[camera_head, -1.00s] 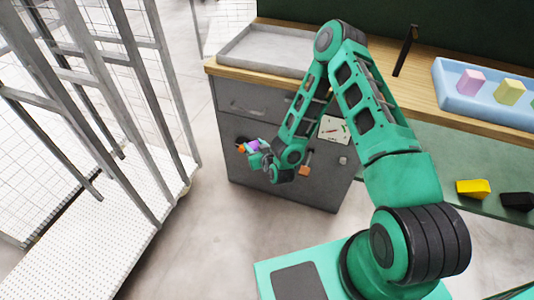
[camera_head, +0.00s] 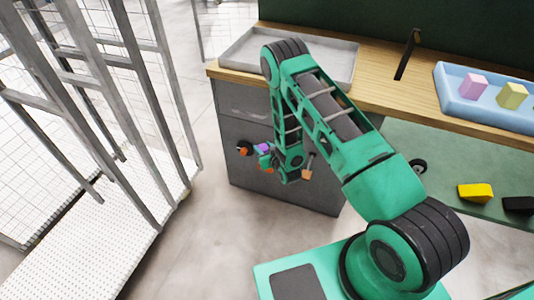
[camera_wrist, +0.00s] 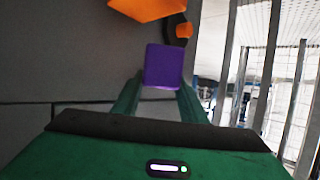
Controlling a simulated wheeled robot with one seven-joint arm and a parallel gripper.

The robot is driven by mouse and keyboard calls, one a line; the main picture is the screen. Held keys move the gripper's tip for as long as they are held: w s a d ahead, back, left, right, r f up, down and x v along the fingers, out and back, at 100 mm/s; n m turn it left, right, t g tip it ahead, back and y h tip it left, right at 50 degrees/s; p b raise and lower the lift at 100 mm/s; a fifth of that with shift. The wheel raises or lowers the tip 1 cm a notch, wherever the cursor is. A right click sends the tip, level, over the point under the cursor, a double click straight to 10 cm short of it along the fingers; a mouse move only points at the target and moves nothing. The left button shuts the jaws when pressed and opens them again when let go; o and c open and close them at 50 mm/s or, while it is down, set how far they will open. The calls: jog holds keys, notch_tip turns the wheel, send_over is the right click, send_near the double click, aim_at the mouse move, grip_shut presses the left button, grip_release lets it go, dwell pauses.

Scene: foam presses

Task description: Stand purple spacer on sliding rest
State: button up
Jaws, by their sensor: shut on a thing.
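The purple spacer (camera_wrist: 164,66) is a small block held between the fingertips of my gripper (camera_wrist: 158,84), in the middle of the wrist view. In the head view the spacer (camera_head: 263,147) is small, in front of the grey cabinet's face, with my gripper (camera_head: 267,155) around it. My gripper is shut on the spacer. An orange part (camera_wrist: 147,8) lies beyond the spacer at the top of the wrist view, apart from it in the picture. I cannot tell which part is the sliding rest.
A dark round knob with orange (camera_head: 243,149) is on the cabinet (camera_head: 240,105). A grey tray (camera_head: 340,70) sits on the wooden top. A blue tray (camera_head: 450,95) with pink and yellow blocks is at right. A metal frame (camera_head: 150,90) stands at left.

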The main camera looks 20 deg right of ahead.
jog(key=w+d+f, duration=0.2)
jog(key=shift+w+d+f, duration=0.25)
jog(key=shift+w+d, duration=0.1)
jog(key=shift+d, duration=0.05)
jog(key=shift+f, duration=2.05)
jog(key=o, duration=0.9)
jog(key=v, duration=1.2)
jog(key=shift+r, duration=0.1)
jog(key=shift+w, duration=0.1)
